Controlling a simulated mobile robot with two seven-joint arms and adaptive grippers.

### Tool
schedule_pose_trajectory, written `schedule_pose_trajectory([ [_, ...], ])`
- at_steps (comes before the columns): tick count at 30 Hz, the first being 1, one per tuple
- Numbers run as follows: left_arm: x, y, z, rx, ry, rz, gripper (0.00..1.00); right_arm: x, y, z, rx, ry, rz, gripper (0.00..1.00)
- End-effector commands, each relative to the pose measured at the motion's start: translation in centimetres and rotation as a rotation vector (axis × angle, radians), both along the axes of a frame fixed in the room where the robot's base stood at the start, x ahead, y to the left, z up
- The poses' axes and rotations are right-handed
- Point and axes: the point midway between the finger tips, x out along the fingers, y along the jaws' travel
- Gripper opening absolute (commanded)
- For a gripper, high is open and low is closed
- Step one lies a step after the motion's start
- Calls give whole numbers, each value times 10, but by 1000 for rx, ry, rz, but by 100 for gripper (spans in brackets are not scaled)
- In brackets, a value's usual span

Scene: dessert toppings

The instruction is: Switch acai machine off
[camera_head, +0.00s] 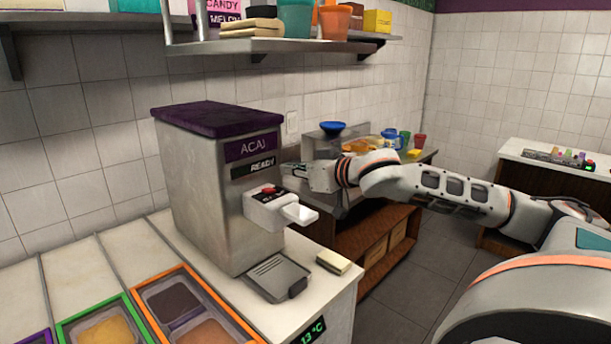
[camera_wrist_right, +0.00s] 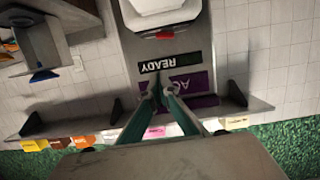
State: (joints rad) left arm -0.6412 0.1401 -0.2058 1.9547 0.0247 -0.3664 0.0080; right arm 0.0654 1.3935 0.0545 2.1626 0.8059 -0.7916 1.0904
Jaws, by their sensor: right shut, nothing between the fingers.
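The acai machine (camera_head: 205,190) is a grey box with a purple top and an ACAI label. Its display (camera_head: 262,164) reads READY; it also shows upside down in the right wrist view (camera_wrist_right: 170,63). A red button (camera_head: 269,189) sits on the white dispenser head (camera_head: 262,212), above a white lever (camera_head: 300,214). The red button also shows in the wrist view (camera_wrist_right: 165,36). My right gripper (camera_head: 287,166) is shut and empty, in front of the machine's face near the display, above and right of the red button. Its fingertips show in the wrist view (camera_wrist_right: 157,88). My left gripper is out of view.
A drip tray (camera_head: 275,276) lies below the lever, with a small sponge-like block (camera_head: 333,262) beside it. Topping tubs (camera_head: 175,303) are at the front left. A metal shelf (camera_head: 270,46) with cups hangs above. A wooden counter (camera_head: 365,235) stands behind my right arm.

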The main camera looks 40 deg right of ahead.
Motion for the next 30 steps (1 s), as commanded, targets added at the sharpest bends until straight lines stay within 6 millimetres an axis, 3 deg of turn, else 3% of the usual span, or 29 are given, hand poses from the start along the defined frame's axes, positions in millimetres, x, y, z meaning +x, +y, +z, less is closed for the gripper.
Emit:
schedule_pose_trajectory([
  [18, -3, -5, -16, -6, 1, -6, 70, -30, 0, 5, 1, 3, 5, 0],
  [30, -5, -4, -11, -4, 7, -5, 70, -53, -3, 14, 0, 0, 5, 0],
])
